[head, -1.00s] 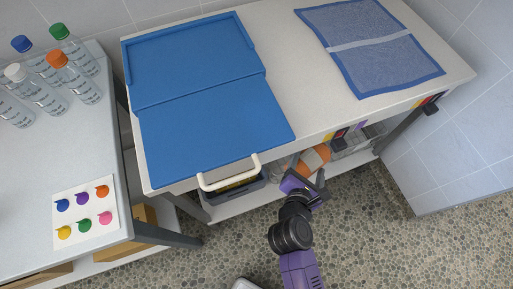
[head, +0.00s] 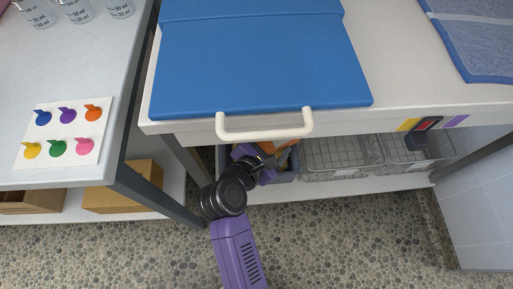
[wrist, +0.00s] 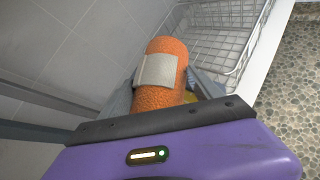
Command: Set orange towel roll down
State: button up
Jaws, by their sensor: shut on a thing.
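The orange towel roll (wrist: 160,97) with a pale band around it is in front of my gripper in the wrist view. In the head view only a small part of the orange towel roll (head: 287,153) shows under the table edge. My gripper (head: 267,162) is shut on the roll, low under the tabletop. Something yellow shows beside the roll in the wrist view. I cannot tell whether the roll touches the bin or its contents.
A white handle (head: 264,134) and the tabletop edge overhang my gripper. Wire baskets (head: 340,157) stand to the right on the shelf. A grey table leg (head: 150,196) is close on the left. A side table (head: 60,100) carries bottles and a card of coloured tags.

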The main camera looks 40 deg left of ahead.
jog(key=shift+s+a+f+b, duration=0.3)
jog(key=shift+a, duration=0.3)
jog(key=shift+f, duration=0.35)
notch_tip(320, 180, down, 9)
jog(key=b, duration=0.4)
jog(key=shift+b, duration=0.4)
jog(key=shift+f, duration=0.45)
jog(key=shift+f+b, duration=0.2)
jog(key=shift+b, duration=0.1)
